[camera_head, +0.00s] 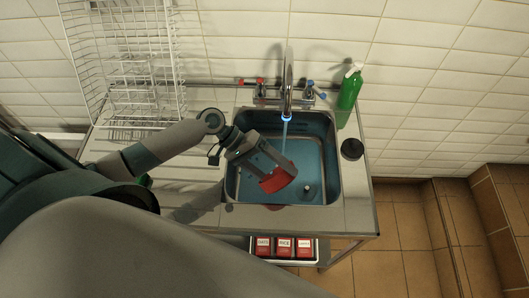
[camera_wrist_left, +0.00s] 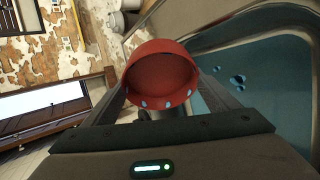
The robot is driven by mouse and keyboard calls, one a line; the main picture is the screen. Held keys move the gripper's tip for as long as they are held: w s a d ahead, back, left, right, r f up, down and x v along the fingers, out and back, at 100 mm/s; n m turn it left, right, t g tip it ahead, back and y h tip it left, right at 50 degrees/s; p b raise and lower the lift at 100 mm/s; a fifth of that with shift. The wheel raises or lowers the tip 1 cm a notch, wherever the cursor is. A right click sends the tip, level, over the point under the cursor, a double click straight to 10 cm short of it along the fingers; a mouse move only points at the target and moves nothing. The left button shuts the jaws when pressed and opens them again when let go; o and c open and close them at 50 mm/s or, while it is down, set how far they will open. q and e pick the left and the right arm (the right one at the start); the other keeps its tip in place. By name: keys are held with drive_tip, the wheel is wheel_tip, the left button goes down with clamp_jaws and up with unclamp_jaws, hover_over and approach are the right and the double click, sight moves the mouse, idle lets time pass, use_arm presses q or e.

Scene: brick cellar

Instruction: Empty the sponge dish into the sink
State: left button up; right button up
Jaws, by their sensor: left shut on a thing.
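My left gripper (camera_head: 272,172) is shut on the red sponge dish (camera_head: 278,180) and holds it above the sink (camera_head: 332,168), over the front middle of the basin. The dish is tilted. In the left wrist view the dish (camera_wrist_left: 160,75) sits between the two fingers, its round open side showing. I see no sponge in it; small pale blue spots lie along its lower rim. Several blue blobs (camera_wrist_left: 237,79) show over the basin beside it; I cannot tell what they are. My right gripper is not in view.
The tap (camera_head: 287,90) stands behind the basin, with a bluish stream below its spout. A green bottle (camera_head: 349,92) and a black round object (camera_head: 352,149) stand right of the sink. A wire rack (camera_head: 140,75) stands at left. Red boxes (camera_head: 284,246) sit on a lower shelf.

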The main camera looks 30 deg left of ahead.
sight(285, 183)
use_arm(q)
drive_tip(key=shift+d, duration=0.1)
drive_tip(key=shift+f+y, duration=0.1)
drive_tip(key=shift+y, duration=0.2)
drive_tip(key=shift+s+d+f+m+t+y, duration=0.25)
drive_tip(key=shift+d+y, duration=0.25)
drive_tip(key=shift+y, duration=0.4)
drive_tip(key=shift+s+d+f+m+t+y, duration=0.15)
drive_tip(key=shift+d+f+m+t+y, duration=0.2)
drive_tip(key=shift+y, duration=0.55)
drive_tip(key=shift+s+d+r+t+y, duration=0.15)
drive_tip(key=shift+s+d+r+y, duration=0.15)
drive_tip(key=shift+d, duration=0.2)
drive_tip(key=shift+s+d+r+t+y, duration=0.1)
drive_tip(key=shift+d+r+t+y, duration=0.05)
drive_tip(key=shift+d+y, duration=0.3)
drive_tip(key=shift+s+d+f+m+t+y, duration=0.2)
drive_tip(key=shift+s+d+t+y, duration=0.1)
drive_tip(key=shift+d+y, duration=0.55)
drive_tip(key=shift+s+d+f+m+t+y, duration=0.2)
drive_tip(key=shift+s+d+t+y, duration=0.15)
drive_tip(key=shift+d+y, duration=0.45)
drive_tip(key=shift+s+d+f+m+t+y, duration=0.1)
drive_tip(key=shift+s+d+f+t+y, duration=0.15)
drive_tip(key=shift+d+y, duration=0.6)
drive_tip(key=shift+r, duration=0.15)
